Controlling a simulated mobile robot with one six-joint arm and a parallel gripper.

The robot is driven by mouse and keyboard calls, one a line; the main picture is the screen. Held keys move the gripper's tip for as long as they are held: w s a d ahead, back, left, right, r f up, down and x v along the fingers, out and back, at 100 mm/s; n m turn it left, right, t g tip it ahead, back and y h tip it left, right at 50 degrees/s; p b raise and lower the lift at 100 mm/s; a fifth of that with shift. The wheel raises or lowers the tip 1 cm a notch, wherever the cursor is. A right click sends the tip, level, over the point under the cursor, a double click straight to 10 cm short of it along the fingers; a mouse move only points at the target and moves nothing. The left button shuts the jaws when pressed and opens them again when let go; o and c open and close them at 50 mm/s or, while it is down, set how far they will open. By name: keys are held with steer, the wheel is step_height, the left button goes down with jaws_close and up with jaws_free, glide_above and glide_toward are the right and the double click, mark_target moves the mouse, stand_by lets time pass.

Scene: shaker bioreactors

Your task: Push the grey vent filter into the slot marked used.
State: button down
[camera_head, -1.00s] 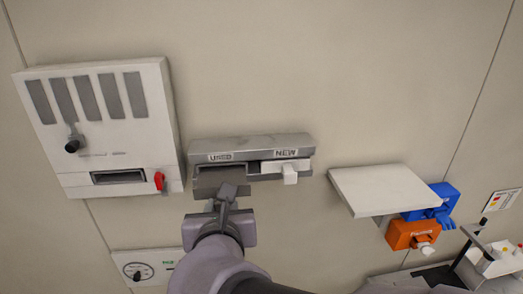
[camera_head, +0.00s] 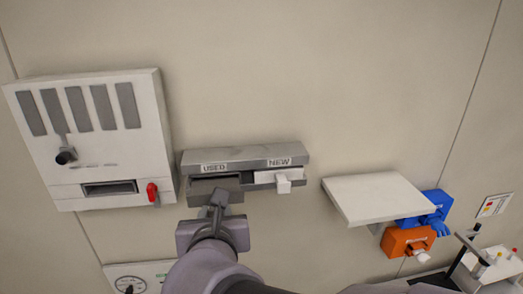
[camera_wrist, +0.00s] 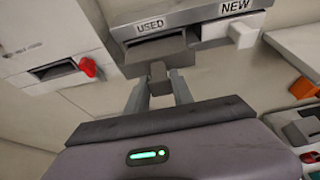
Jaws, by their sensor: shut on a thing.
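The grey vent filter (camera_head: 218,185) is at the slot under the USED label (camera_head: 213,168) of the grey wall holder (camera_head: 243,154). In the wrist view the filter (camera_wrist: 156,51) lines up with that opening and looks at least partly inside; how deep it sits I cannot tell. My gripper (camera_head: 217,204) is shut on the filter's small front tab, which also shows in the wrist view (camera_wrist: 158,71). The white filter (camera_head: 283,184) fills the slot under the NEW label, its tab facing out.
A white wall cabinet (camera_head: 130,135) with a red lever (camera_head: 152,192) is close on the left. A white shelf (camera_head: 375,195) juts out on the right, with a blue item (camera_head: 430,207) and an orange one (camera_head: 405,241) beside it. Bare wall lies above the holder.

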steer(key=shift+w+a+b, duration=0.25)
steer(key=shift+w+b, duration=0.05)
steer(key=shift+w, duration=0.8)
steer(key=shift+w+a+b, duration=0.3)
steer(key=shift+w, duration=0.75)
steer(key=shift+w+a+b, duration=0.25)
steer(key=shift+w+b, duration=0.05)
steer(key=shift+w, duration=0.8)
stand_by(2.8)
steer(key=c, duration=1)
jaws_free()
steer(key=shift+s, duration=0.15)
steer(key=p+v, duration=0.1)
steer(key=v, duration=1.6)
steer(key=shift+s+d, duration=0.1)
steer(key=shift+d, duration=0.1)
